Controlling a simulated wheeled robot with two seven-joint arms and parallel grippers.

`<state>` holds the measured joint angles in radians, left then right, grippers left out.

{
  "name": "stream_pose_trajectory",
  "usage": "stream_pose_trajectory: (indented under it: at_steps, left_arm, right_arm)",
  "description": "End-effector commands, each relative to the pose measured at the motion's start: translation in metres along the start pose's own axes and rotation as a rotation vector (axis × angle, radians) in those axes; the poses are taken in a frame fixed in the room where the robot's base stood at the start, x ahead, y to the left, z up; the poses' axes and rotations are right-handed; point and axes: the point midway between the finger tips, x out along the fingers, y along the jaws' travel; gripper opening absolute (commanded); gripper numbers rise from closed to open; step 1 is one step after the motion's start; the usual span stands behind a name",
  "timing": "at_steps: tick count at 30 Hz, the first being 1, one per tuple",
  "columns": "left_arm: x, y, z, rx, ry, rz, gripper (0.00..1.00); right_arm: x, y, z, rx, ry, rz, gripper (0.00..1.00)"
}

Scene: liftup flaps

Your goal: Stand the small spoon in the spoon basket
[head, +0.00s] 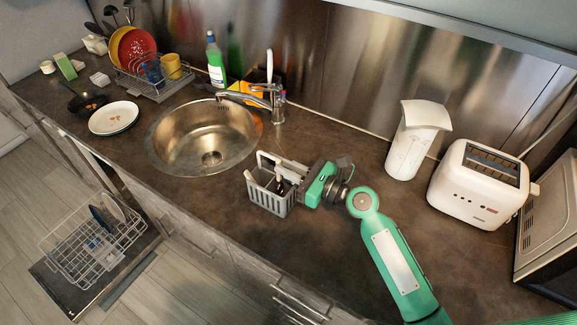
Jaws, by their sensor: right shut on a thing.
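The spoon basket (268,199) is a grey slatted basket with a pale handle arching over it. It stands on the dark counter just right of the sink. My right gripper (289,184) reaches in from the right, with its fingers pointing left at the right side of the basket. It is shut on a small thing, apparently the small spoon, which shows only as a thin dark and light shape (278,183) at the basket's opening. Its lower end is hidden by the basket, and I cannot tell if it touches the bottom. My left gripper is not in view.
The sink (203,138) and faucet (265,95) lie left of and behind the basket. A dish rack (155,82) is at back left. An open dishwasher (95,245) is below left.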

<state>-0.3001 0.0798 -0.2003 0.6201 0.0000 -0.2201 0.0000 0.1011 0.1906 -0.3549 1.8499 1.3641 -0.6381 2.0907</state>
Motion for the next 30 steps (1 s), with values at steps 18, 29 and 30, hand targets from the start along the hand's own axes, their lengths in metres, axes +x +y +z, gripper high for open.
stream_pose_trajectory:
  at_steps: [18,29,30]
  left_arm:
    - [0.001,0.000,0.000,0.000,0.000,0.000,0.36]
    - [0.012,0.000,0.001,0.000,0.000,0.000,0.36]
    - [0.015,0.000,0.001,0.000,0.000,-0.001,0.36]
  right_arm:
    - [0.000,0.000,-0.002,0.000,0.000,0.000,0.38]
    - [-0.031,0.000,-0.005,-0.002,0.002,-0.001,0.38]
    - [-0.040,0.000,-0.006,0.000,0.003,-0.002,0.38]
